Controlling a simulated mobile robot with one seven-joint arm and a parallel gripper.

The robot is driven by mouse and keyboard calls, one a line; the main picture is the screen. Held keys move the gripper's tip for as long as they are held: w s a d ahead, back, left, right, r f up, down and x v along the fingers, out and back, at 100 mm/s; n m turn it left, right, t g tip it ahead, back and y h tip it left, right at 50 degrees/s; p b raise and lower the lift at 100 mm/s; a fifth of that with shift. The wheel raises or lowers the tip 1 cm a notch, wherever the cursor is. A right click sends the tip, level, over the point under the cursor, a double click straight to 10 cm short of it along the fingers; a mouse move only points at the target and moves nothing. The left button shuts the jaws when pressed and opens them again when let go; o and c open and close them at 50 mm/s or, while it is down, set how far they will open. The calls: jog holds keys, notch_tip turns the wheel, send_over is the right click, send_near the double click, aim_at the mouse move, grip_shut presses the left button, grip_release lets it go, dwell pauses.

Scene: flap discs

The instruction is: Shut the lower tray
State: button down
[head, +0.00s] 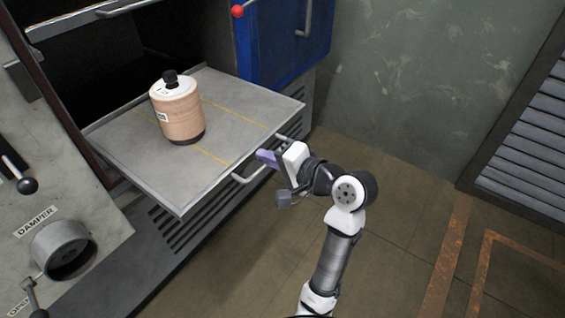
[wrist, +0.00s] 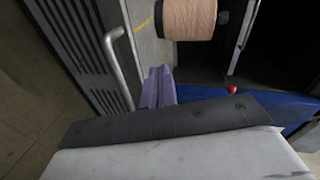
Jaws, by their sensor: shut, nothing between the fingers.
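The lower tray (head: 235,130) is a grey metal shelf with yellow lines, pulled well out of the dark oven opening. A bar handle (head: 250,176) runs along its front edge. My gripper (head: 266,157) is at the tray's front edge by the handle, its purple fingers shut and empty. I cannot tell whether they touch the tray. In the wrist view the shut fingers (wrist: 158,86) point at the tray (wrist: 150,45), with the handle (wrist: 117,65) to their left.
A tan cylinder with a black knob (head: 177,107) stands upright on the tray. A blue panel (head: 285,45) with a red ball knob (head: 238,11) is behind it. The damper panel (head: 60,235) is at left. The floor (head: 400,240) at right is clear.

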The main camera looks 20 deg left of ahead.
aim_at(240, 161)
jog(key=d+f+m+g, duration=0.1)
jog(key=d+f, duration=0.2)
jog(key=d, duration=0.1)
jog(key=x, duration=0.6)
jog(key=s+x, duration=0.1)
jog(key=x, duration=0.2)
jog(key=shift+w+a+f, duration=0.15)
jog(key=shift+a+f, duration=0.1)
jog(key=shift+a, duration=0.2)
jog(key=shift+a, duration=0.1)
